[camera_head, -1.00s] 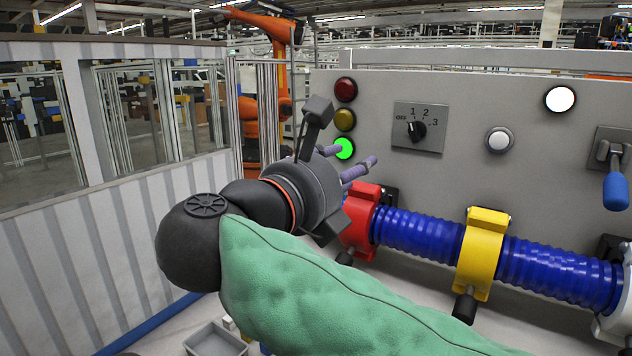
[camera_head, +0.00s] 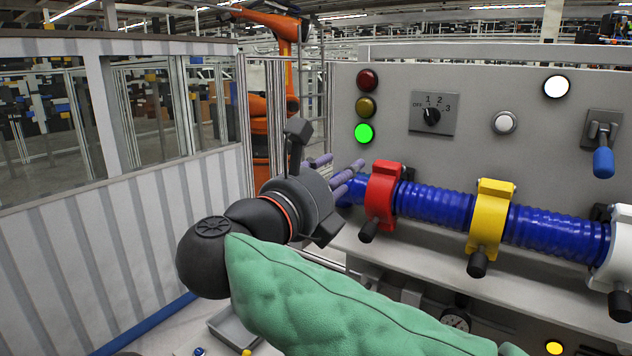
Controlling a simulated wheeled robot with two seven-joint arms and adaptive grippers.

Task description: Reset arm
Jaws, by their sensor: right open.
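My right arm, in a green padded sleeve, reaches in from the bottom right of the head view. Its black wrist carries my right gripper (camera_head: 342,170), whose purple-grey fingers are spread and point at the panel. The gripper is open with nothing visible between the fingers. In the picture the fingertips are left of the red clamp (camera_head: 381,195) on the blue ribbed hose (camera_head: 434,204), below the lit green lamp (camera_head: 364,133). I cannot tell if they touch the hose end. My left gripper is not in view.
The grey panel (camera_head: 470,75) carries a rotary switch (camera_head: 432,114), a white button (camera_head: 504,122) and a blue-handled lever (camera_head: 603,160). A yellow clamp (camera_head: 489,220) and a white clamp (camera_head: 611,250) hold the hose. A striped partition (camera_head: 110,240) stands left. A grey bin (camera_head: 232,330) sits low.

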